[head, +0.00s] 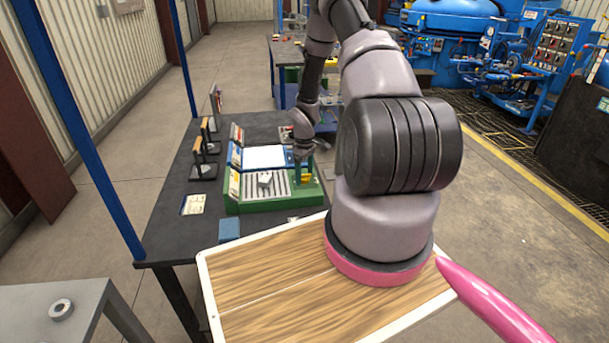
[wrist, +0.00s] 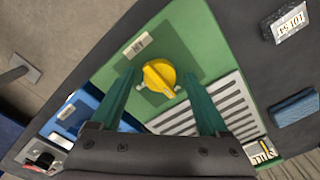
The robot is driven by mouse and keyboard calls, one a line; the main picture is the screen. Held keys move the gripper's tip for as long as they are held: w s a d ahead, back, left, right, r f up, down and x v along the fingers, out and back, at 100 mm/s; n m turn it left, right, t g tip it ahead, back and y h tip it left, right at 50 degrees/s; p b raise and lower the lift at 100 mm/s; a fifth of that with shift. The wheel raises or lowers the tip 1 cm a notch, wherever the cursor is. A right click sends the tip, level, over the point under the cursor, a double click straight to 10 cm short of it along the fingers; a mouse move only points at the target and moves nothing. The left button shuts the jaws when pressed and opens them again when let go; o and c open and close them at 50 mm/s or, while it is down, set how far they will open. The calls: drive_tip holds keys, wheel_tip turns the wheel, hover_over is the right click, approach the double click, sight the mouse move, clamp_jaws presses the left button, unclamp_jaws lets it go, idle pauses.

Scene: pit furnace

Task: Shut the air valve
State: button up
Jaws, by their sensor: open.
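The air valve is a round yellow knob (wrist: 159,78) with a raised grip bar, on the green panel (wrist: 197,40) of a bench unit. In the head view a bit of its yellow (head: 309,178) shows at the right end of the green unit (head: 260,207), partly hidden by my gripper (head: 303,168). In the wrist view my gripper (wrist: 161,80) is open, with one green finger on each side of the knob. The fingers look apart from the knob, which sits between and just beyond them. Whether they are down at knob height is hard to tell.
A slotted grate (wrist: 200,104) lies beside the knob. A blue unit (head: 265,157) stands behind the green one on the dark bench (head: 180,232). Wooden-handled tools (head: 205,150) stand at the left.

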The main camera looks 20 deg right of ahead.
wheel_tip(320, 180, up, 11)
idle(0.4)
drive_tip(key=shift+f, duration=0.1)
